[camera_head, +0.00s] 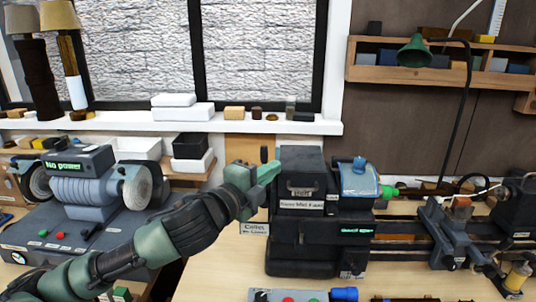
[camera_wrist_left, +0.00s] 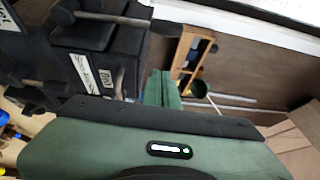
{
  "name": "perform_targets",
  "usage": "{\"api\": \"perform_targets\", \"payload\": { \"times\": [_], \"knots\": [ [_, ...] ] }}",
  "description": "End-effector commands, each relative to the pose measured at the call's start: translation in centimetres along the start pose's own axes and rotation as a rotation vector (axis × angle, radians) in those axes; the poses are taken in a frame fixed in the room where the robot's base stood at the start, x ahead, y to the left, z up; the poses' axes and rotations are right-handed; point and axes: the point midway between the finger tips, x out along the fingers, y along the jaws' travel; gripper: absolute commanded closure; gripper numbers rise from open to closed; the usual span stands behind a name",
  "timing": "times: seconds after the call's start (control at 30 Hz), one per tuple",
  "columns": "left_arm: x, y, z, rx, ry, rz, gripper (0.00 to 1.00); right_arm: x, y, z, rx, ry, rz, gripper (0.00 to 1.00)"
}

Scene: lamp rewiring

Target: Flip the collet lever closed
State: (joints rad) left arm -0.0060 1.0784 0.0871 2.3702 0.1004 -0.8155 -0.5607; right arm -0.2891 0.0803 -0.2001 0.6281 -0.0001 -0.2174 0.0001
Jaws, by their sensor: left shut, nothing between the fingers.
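The dark lathe headstock (camera_head: 300,225) stands on the bench in the middle of the head view, with a "Collet" label (camera_head: 254,228) at its left side. A short dark upright handle (camera_head: 264,154), which looks like the collet lever, shows just behind my left gripper (camera_head: 274,170). My left gripper is shut and empty, at the headstock's upper left. In the left wrist view its green fingers (camera_wrist_left: 162,88) are together, beside a dark bar with a knob (camera_wrist_left: 110,18) on the headstock. I cannot tell whether the fingers touch the lever. My right gripper is out of view.
A bench grinder (camera_head: 85,185) stands to the left, beyond my arm. The lathe bed and tool carriage (camera_head: 445,235) extend right. A panel with coloured buttons (camera_head: 288,296) lies in front. A green lamp (camera_head: 415,52) hangs at the upper right.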

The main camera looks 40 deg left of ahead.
Motion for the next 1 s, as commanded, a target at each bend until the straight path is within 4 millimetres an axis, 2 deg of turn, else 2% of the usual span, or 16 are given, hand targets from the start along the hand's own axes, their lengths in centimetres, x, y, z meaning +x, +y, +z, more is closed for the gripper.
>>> {"api": "perform_targets", "payload": {
  "times": [0.03,0.4,0.8,1.0],
  "knots": [
    [0.8,-0.6,0.0,0.0,0.0,-0.004,1.0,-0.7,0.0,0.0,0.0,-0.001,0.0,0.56],
    [5.8,-0.4,-0.1,-0.002,0.001,-0.001,1.0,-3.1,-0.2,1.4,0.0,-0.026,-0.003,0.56],
    [4.6,0.0,3.1,0.002,0.0,0.003,1.0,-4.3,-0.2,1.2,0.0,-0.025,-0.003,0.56],
    [4.4,0.0,3.7,0.002,0.001,0.001,1.0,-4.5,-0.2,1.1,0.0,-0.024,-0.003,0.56]
  ]
}}
